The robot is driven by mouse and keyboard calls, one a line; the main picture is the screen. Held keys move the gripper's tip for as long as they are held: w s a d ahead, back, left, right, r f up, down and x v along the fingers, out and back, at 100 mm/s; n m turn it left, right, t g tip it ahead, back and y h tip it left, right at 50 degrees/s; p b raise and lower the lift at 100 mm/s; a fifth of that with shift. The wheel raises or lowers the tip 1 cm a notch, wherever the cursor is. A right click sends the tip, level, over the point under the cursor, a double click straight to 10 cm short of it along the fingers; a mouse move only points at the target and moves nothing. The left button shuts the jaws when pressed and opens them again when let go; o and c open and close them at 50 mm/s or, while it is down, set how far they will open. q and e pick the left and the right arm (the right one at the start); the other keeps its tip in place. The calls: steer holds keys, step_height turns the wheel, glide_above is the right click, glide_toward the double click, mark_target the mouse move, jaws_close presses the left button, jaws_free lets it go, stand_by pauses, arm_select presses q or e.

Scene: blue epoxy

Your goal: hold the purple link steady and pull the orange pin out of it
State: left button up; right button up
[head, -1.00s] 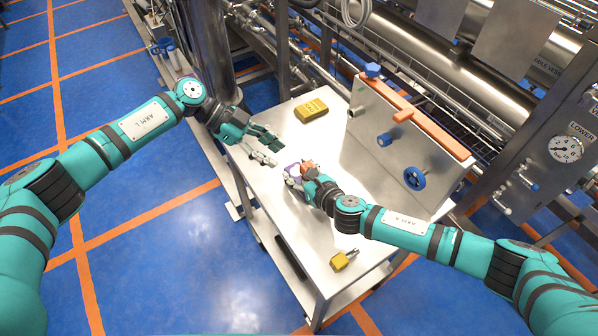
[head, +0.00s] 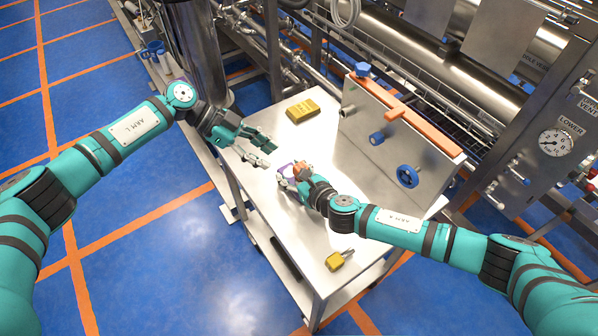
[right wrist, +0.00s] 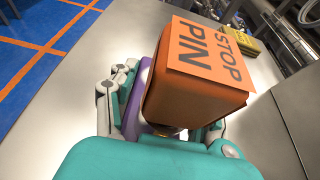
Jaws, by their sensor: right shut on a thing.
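The purple link (head: 284,171) is over the left part of the steel table top. It also shows in the right wrist view (right wrist: 132,97), beside the orange pin (right wrist: 195,90), whose block-shaped head reads "STOP PIN". The pin's head also shows in the head view (head: 301,166); its shaft is hidden. My right gripper (head: 288,178) is shut, its fingers on either side of the purple link; the pin's head partly hides one finger. My left gripper (head: 265,151) is open and empty, a short way up and left of the link, its fingers pointing toward the right.
The table (head: 325,125) has a yellow block (head: 303,110) at the back and a yellow padlock-like piece (head: 338,260) at the front. An upright steel panel (head: 385,150) with blue knobs and an orange top bar stands on the right.

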stand_by(0.4)
arm_select(q)
steer(key=shift+o, duration=0.6)
step_height(320, 180, up, 6)
steer(key=m+t+y, duration=0.1)
steer(key=m+y, duration=0.8)
steer(key=y, duration=0.1)
glide_above(301, 167)
steer(key=shift+s+d+r, duration=0.1)
steer(key=shift+r, duration=0.1)
arm_select(e)
steer(key=shift+d, duration=0.15)
arm_select(q)
steer(key=shift+r+t, duration=0.2)
steer(key=shift+t, duration=0.2)
steer(key=shift+f, duration=0.15)
arm_select(e)
steer(key=shift+s, duration=0.1)
arm_select(q)
steer(key=shift+f, duration=4.25)
